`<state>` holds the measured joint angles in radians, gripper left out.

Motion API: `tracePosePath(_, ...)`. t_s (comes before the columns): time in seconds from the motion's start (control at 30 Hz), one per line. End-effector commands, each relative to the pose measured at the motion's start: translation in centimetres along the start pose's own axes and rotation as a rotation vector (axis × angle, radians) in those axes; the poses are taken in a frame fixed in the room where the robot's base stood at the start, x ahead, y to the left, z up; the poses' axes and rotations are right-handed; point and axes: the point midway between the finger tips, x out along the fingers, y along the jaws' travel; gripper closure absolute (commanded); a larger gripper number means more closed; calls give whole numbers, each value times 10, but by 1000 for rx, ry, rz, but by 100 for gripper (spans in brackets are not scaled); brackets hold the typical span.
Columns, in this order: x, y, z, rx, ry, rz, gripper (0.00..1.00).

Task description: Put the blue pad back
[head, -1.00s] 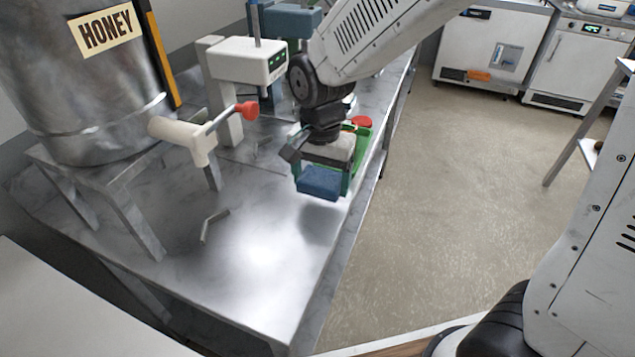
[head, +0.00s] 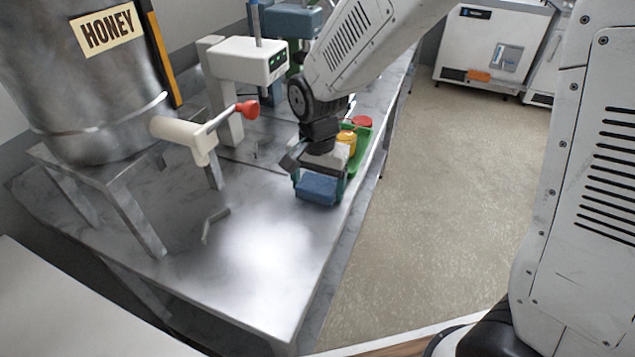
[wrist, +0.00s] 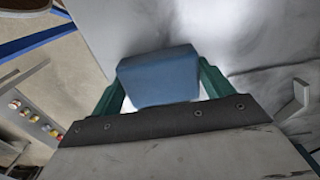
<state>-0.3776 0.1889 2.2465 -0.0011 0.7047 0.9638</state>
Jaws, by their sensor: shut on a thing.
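The blue pad (head: 316,188) is a small blue block in my gripper (head: 318,182), low over the metal bench (head: 270,245). I cannot tell whether it touches the bench top. In the wrist view the pad (wrist: 160,76) sits between the two green fingers of my gripper (wrist: 160,85), which is shut on it. My gripper hides part of what lies behind the pad.
A green tray (head: 362,150) with a yellow and a red item stands just behind my gripper, near the bench's right edge. A honey tank (head: 75,80) with a tap (head: 185,140) stands at left. A white device (head: 242,60) stands behind. The front of the bench is mostly clear.

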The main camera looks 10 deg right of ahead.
Motion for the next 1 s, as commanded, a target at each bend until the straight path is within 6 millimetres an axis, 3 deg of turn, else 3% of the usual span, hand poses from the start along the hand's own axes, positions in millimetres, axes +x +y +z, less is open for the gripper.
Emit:
tracePosePath(0.27, 12, 2, 2, 0, -5, 6, 42)
tracePosePath(0.3, 12, 2, 2, 0, -5, 6, 12)
tracePosePath(0.37, 12, 2, 2, 0, -5, 6, 0)
tracePosePath(0.83, 12, 5, 0, 2, -4, 7, 0)
tracePosePath(1.0, 0, 5, -1, 1, -3, 7, 0)
